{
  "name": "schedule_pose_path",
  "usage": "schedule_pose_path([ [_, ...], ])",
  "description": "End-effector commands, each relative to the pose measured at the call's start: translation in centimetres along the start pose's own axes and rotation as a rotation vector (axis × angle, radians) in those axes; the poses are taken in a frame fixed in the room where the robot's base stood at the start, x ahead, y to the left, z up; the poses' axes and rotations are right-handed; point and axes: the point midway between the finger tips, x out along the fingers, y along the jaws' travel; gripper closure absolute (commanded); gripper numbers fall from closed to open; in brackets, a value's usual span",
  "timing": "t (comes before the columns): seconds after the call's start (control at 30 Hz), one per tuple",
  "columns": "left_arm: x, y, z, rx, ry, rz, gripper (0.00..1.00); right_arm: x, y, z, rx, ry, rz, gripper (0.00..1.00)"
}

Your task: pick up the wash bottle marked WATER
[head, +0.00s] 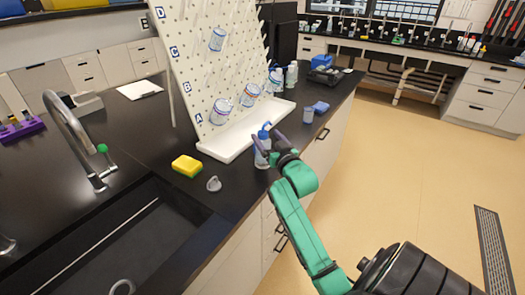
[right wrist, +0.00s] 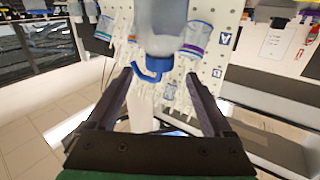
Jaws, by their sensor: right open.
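A wash bottle with a blue cap and bent spout (head: 262,158) stands on the black bench by the front edge; I cannot read its marking. My right gripper (head: 268,147) is open at this bottle, with one finger on each side of its upper part. In the right wrist view, which looks inverted, the bottle (right wrist: 160,25) and its blue cap (right wrist: 158,72) lie between and just beyond the open fingers (right wrist: 158,85). The bottle is not gripped. My left gripper is not in view.
A pegboard (head: 205,70) with hanging beakers stands over a white tray (head: 228,148) behind the bottle. A yellow sponge (head: 187,166) and a small clear item (head: 214,184) lie left. A second blue-capped bottle (head: 276,80) stands farther back. A sink (head: 100,245) is at front left.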

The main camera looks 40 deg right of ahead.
Motion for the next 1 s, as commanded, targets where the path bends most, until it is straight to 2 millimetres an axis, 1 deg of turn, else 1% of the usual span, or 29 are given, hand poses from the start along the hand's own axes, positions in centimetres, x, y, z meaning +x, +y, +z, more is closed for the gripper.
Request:
schedule_pose_path([
  [0.03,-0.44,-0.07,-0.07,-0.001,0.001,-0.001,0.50,0.84,-0.02,-0.30,0.000,0.001,0.000,0.15],
  [0.1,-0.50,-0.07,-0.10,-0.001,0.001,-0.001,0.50,1.48,-0.02,-0.18,0.000,0.001,0.000,0.15],
  [0.3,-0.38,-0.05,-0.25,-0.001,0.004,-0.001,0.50,1.59,-0.01,0.03,0.000,0.001,0.000,0.15],
  [0.33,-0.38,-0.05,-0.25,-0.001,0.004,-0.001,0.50,1.59,-0.01,0.03,0.000,0.001,0.000,0.23],
  [0.37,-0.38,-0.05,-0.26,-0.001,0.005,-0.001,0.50,1.58,-0.01,0.03,0.000,0.000,0.000,0.34],
  [0.4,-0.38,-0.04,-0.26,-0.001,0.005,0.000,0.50,1.58,-0.01,0.03,0.000,0.000,0.000,0.49],
  [0.47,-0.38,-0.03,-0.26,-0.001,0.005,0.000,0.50,1.57,-0.01,0.03,0.000,0.000,0.000,0.72],
  [0.5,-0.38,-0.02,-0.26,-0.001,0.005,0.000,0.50,1.57,-0.01,0.03,0.000,0.000,0.000,0.88],
  [0.53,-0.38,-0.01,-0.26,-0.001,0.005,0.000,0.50,1.56,-0.01,0.03,0.000,0.000,0.000,0.99],
  [1.0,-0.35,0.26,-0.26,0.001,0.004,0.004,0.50,1.55,0.00,0.09,0.000,-0.001,0.000,1.00],
])
